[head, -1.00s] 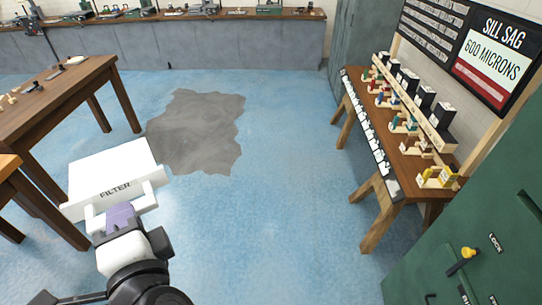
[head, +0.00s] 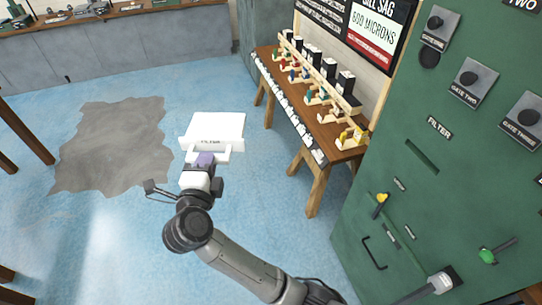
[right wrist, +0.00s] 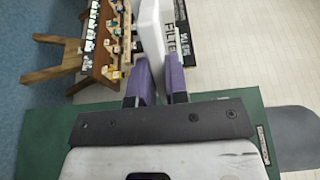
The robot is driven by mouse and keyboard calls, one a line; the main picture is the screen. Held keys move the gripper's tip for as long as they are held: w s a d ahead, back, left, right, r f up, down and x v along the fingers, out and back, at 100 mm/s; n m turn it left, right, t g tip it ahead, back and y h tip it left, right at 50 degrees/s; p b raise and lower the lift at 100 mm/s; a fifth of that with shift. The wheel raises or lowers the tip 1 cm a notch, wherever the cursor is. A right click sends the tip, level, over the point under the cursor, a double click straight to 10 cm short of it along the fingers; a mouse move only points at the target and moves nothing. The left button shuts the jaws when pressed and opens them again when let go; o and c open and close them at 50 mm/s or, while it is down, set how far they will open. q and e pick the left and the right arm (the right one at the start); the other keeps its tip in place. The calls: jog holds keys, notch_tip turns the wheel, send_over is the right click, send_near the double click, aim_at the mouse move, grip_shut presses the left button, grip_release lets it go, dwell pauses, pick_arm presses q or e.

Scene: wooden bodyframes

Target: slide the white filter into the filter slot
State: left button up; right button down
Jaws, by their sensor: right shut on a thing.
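The white filter (head: 215,130) is a flat slab with the word FILTER on its front edge and a handle there. My right gripper (head: 206,158), with purple fingertips, is shut on that handle and holds the filter out over the floor. In the right wrist view the filter (right wrist: 152,35) stands between the two purple fingers (right wrist: 156,80). The filter slot (head: 422,156) is a dark slanted slit in the green cabinet at the right, below a FILTER label (head: 439,127). The filter is well left of the slot and apart from it. My left gripper is out of view.
The green cabinet (head: 350,215) has a yellow-knobbed lever (head: 381,203), a green-knobbed lever (head: 488,256), a bar handle (head: 373,254) and several gate knobs. A wooden bench (head: 309,112) with small fixtures stands behind it. Blue floor (head: 240,200) is open around the filter.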

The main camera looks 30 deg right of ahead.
jog(key=s+d+f+m+g+h+p, duration=0.2)
jog(key=s+d+f+m+g, duration=0.1)
jog(key=d, duration=0.8)
jog(key=s+d+f+m+g+h+p, duration=0.2)
jog(key=s+d+m+g, duration=0.4)
jog(key=d+g, duration=0.4)
jog(key=s+d+f+m+g+h+p, duration=0.3)
jog(key=s+d+f+m+g, duration=0.2)
jog(key=d, duration=0.7)
jog(key=shift+s+d+f+g, duration=0.2)
jog(key=shift+s+d+g, duration=0.15)
jog(key=shift+s+g, duration=0.5)
jog(key=shift+a+t+h, duration=0.15)
jog(key=shift+t+h, duration=0.15)
jog(key=shift+t, duration=0.05)
jog(key=shift+s, duration=0.1)
jog(key=x, duration=0.5)
jog(key=shift+d, duration=0.3)
